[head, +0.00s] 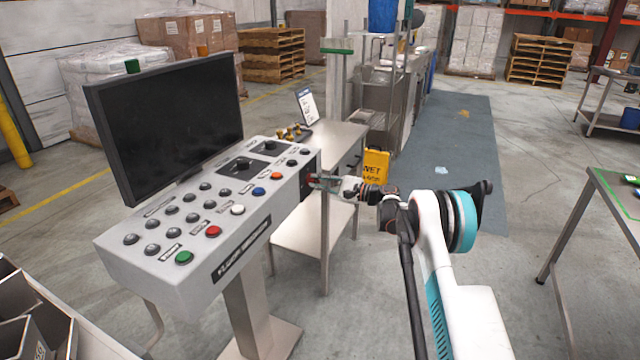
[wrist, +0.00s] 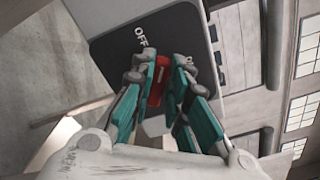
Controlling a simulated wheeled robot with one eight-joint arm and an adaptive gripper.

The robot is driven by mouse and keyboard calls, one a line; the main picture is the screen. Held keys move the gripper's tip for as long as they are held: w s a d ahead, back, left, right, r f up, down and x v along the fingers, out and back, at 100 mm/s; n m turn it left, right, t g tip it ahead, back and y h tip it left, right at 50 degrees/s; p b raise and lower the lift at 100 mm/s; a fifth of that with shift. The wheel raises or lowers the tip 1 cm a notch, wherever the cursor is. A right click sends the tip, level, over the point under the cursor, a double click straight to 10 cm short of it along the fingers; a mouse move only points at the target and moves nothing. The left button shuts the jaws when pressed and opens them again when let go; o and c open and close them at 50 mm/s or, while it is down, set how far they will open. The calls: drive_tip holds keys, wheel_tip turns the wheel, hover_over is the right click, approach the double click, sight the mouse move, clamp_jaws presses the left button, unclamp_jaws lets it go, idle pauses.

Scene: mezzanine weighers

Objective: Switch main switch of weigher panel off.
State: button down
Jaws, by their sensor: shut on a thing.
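The weigher panel (head: 190,225) is a grey sloped console with rows of buttons and a dark screen above it. Its main switch is a red handle (wrist: 158,84) on a black plate (wrist: 165,40) on the panel's right end face. The plate carries the word OFF, seen tilted in the wrist view. My gripper (head: 322,183) is at that end face, and it also shows in the wrist view (wrist: 163,85). Its teal fingers are shut on the red handle from both sides. The fingers hide part of the handle, and its exact setting is hard to tell.
A metal side table (head: 335,140) with a small sign and weights stands behind the panel. A yellow wet-floor sign (head: 376,165) stands beyond my gripper. Another table (head: 615,205) is at the right. The floor between is open.

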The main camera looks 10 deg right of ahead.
drive_tip(key=n, duration=0.3)
drive_tip(key=f+n, duration=0.1)
drive_tip(key=n, duration=0.3)
drive_tip(key=shift+s+b, duration=0.15)
drive_tip(key=shift+b, duration=0.25)
idle(0.3)
drive_tip(key=c, duration=1.6)
unclamp_jaws()
drive_tip(key=shift+o, duration=0.2)
drive_tip(key=v, duration=1.2)
